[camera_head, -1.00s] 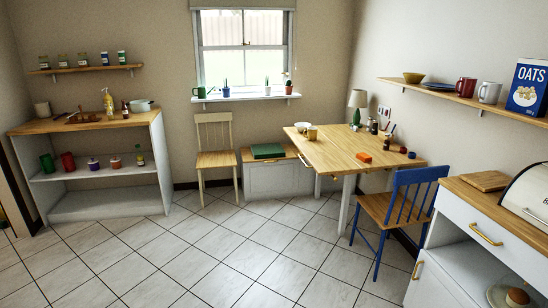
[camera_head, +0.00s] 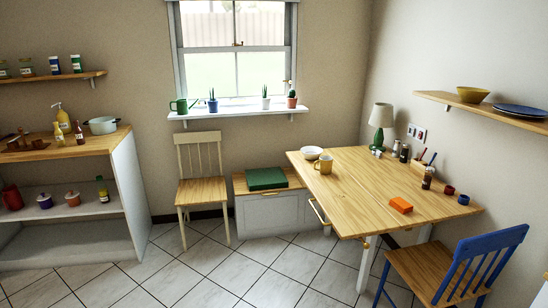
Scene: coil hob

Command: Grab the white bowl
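A white bowl (camera_head: 311,153) sits upright on the back left corner of the wooden table (camera_head: 365,190), near the window side. A yellow mug (camera_head: 323,164) stands just in front of it and to its right, very close to it. Neither of my grippers shows in the head view. The bowl looks empty, but its inside is small in the picture.
A blue chair (camera_head: 460,265) stands at the table's front right, a cream chair (camera_head: 202,185) by the window. A low bench (camera_head: 262,212) bearing a green box (camera_head: 267,178) is left of the table. An orange block (camera_head: 401,205) lies on the table. Tiled floor is clear in front.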

